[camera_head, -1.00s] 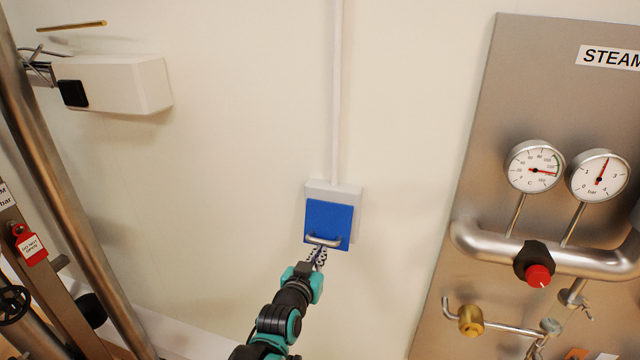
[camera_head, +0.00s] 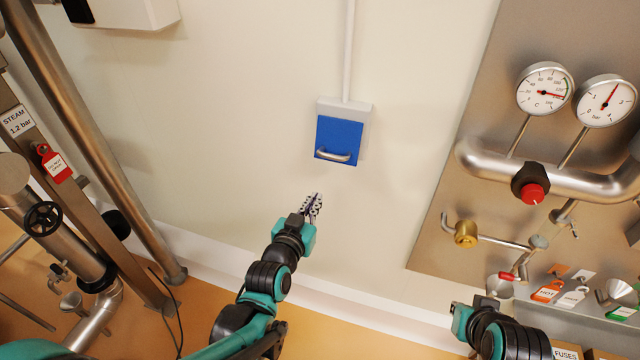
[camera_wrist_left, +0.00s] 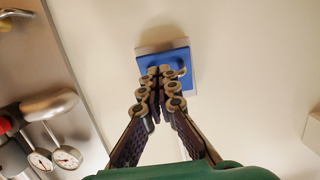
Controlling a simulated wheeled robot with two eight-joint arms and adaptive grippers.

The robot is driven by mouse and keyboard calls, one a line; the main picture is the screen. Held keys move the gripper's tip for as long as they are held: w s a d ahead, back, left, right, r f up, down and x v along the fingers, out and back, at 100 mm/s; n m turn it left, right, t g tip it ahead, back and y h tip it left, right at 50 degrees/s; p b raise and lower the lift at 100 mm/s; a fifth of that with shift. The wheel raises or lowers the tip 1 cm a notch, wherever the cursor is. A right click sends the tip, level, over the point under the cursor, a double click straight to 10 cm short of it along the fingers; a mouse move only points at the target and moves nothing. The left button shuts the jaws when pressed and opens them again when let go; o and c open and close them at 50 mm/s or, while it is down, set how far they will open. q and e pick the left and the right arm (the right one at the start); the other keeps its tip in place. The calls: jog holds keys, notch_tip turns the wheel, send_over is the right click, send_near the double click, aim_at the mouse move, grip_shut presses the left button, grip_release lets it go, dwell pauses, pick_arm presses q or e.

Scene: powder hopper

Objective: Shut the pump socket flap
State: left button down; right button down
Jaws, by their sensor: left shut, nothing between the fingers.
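The blue flap (camera_head: 338,138) with a pale bar handle (camera_head: 333,156) near its lower edge hangs down over the front of the grey pump socket box (camera_head: 345,107) on the wall. I cannot tell whether it lies fully flush. My left gripper (camera_head: 314,196) is shut and empty, below the flap and apart from it in the head view. In the left wrist view its fingers (camera_wrist_left: 160,75) overlap the blue flap (camera_wrist_left: 150,58) and partly hide it. My right gripper (camera_head: 460,318) is at the lower right, far from the flap; its fingers are not clear.
A grey conduit (camera_head: 347,50) runs up from the box. A steel panel (camera_head: 470,110) with gauges, a pipe and a red-knobbed valve (camera_head: 531,192) stands to the right. Steel pipework (camera_head: 75,130) stands to the left. The wall around the box is clear.

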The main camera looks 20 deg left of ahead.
pick_arm(q)
jog(key=g+p, duration=0.4)
jog(key=p, duration=1.1)
send_near(330, 157)
jog(key=b+x, duration=0.3)
jog(key=x, duration=0.4)
jog(key=shift+b, duration=0.3)
jog(key=shift+s, duration=0.1)
jog(key=w+f+t+b, duration=0.1)
jog(key=b, duration=0.3)
jog(key=w+f+t+b, duration=0.1)
jog(key=f+t+b, duration=0.1)
jog(key=b, duration=0.2)
jog(key=shift+w+d+f, duration=0.1)
jog(key=shift+w+f, duration=0.05)
jog(key=shift+w, duration=0.1)
jog(key=shift+s, duration=0.1)
